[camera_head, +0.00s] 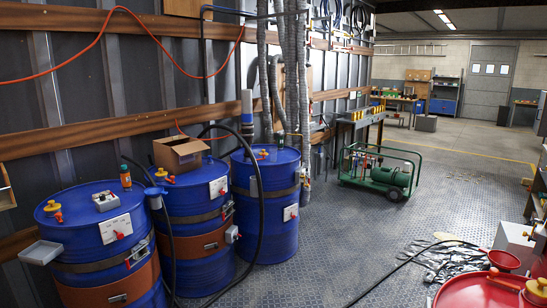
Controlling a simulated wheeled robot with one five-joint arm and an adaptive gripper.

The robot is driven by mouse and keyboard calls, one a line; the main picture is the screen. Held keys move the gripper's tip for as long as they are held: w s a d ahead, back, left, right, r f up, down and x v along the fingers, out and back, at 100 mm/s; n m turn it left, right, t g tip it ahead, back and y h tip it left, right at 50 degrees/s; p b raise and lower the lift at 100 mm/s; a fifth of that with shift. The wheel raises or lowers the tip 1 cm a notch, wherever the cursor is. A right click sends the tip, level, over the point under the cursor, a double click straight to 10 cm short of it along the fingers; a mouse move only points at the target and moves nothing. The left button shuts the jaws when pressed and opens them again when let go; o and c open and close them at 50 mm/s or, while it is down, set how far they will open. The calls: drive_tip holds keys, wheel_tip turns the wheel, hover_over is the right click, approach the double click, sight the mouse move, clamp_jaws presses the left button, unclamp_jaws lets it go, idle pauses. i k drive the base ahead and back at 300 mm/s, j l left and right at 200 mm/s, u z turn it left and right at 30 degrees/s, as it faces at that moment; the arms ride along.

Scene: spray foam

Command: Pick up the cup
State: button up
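No thing is clearly recognisable as the cup. A small blue cup-like piece (154,194) shows at the rim between the left and middle drums, but I cannot tell what it is. A red bowl-shaped thing (504,260) is at the lower right, above a red drum top. My gripper is not in view.
Three blue drums (185,250) stand along the left wall, with an open cardboard box (180,154) on the middle one. A green wheeled machine (385,175) stands farther back. A black hose (390,272) crosses the floor. The middle floor is mostly clear.

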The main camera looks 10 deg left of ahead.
sight(273, 155)
drive_tip(key=u, duration=1.95)
drive_tip(key=i+j+z, duration=0.2)
drive_tip(key=i, duration=0.3)
drive_tip(key=i+z, duration=0.2)
drive_tip(key=i, duration=0.3)
drive_tip(key=i+l+z, duration=0.25)
drive_tip(key=i+z, duration=0.2)
drive_tip(key=i+l+z, duration=0.1)
drive_tip(key=i+z, duration=0.35)
drive_tip(key=i+j+z, duration=0.1)
drive_tip(key=i+z, duration=0.35)
drive_tip(key=i+j+z, duration=0.25)
drive_tip(key=i+z, duration=0.2)
drive_tip(key=i+l, duration=0.15)
drive_tip(key=i, duration=0.75)
drive_tip(key=i+l, duration=0.1)
drive_tip(key=i, duration=0.8)
drive_tip(key=i+l+u, duration=0.1)
drive_tip(key=i+u, duration=0.15)
drive_tip(key=i, duration=0.35)
drive_tip(key=i+l+u, duration=0.15)
drive_tip(key=i+u, duration=0.15)
drive_tip(key=i, duration=0.25)
drive_tip(key=u, duration=3.5)
